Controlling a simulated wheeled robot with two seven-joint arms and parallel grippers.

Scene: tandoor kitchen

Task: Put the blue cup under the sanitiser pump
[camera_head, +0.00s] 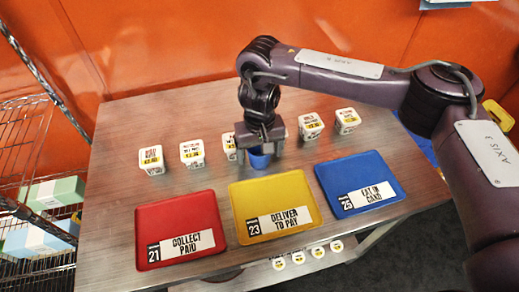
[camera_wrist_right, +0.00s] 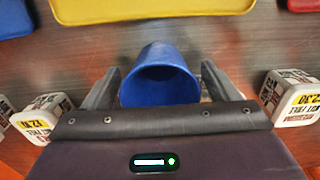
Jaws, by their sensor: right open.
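The blue cup (camera_head: 259,161) stands on the table behind the yellow tray. It shows large in the right wrist view (camera_wrist_right: 160,88), its open mouth facing that camera. My right gripper (camera_head: 260,149) is over the cup from behind. Its two fingers (camera_wrist_right: 160,74) are open, one on each side of the cup, with a narrow gap on both sides. I see no sanitiser pump in either view. My left gripper is not in view.
Several white labelled tubs (camera_head: 192,153) stand in a row on the table (camera_head: 110,215), some close on both sides of my gripper. Red (camera_head: 181,216), yellow (camera_head: 270,192) and blue trays (camera_head: 354,173) lie in front. A wire rack (camera_head: 25,140) stands at left.

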